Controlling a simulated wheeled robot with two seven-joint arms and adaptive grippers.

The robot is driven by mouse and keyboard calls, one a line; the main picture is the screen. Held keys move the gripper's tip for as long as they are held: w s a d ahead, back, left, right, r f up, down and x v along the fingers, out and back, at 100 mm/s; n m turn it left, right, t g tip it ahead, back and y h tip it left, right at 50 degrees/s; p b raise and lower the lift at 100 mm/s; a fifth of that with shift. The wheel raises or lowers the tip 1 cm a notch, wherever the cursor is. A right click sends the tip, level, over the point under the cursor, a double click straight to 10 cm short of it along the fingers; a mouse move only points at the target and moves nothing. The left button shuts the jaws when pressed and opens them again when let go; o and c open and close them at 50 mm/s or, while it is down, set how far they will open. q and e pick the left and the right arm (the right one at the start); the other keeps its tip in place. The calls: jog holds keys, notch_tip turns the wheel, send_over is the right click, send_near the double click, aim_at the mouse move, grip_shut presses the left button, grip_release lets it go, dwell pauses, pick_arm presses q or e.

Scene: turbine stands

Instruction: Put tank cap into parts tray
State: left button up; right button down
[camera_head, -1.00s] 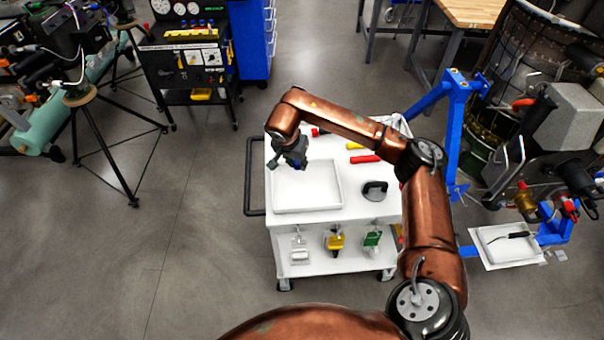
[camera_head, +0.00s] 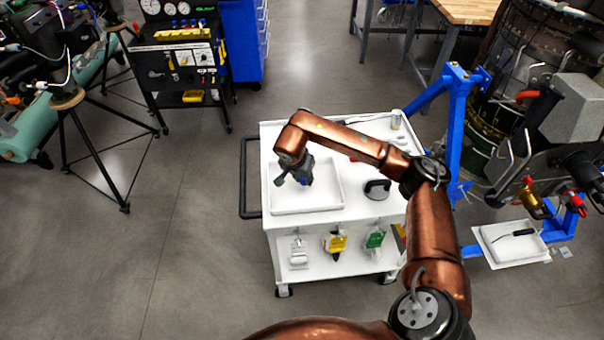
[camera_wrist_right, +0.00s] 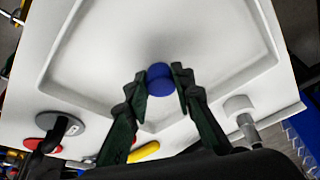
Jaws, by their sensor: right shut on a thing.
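The tank cap (camera_wrist_right: 159,79) is a small blue round piece between the fingertips of my right gripper (camera_wrist_right: 160,84) in the right wrist view. The right gripper is shut on it. In the head view my right gripper (camera_head: 299,178) hangs over the white parts tray (camera_head: 333,205) on the cart top, and the cap is mostly hidden there by the fingers. The tray also shows in the right wrist view (camera_wrist_right: 215,50) behind the cap. The cap is over the tray's floor; I cannot tell the exact height. My left gripper is not in view.
The tray lies on a white cart (camera_head: 375,210) with a black side handle (camera_head: 243,178). A black round-based item (camera_head: 377,189) stands right of the tray. A blue stand (camera_head: 455,110) is to the right. A second white tray (camera_head: 512,242) holds a black-handled tool. Open floor lies to the left.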

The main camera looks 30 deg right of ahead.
aim_at(302, 180)
jog(key=shift+f, duration=0.6)
jog(key=shift+f+b, duration=0.35)
jog(key=c, duration=1.6)
grip_release()
jog(key=shift+o, duration=1)
jog(key=shift+p+v, duration=2.2)
jog(key=shift+v, duration=1.45)
jog(key=shift+f, duration=0.15)
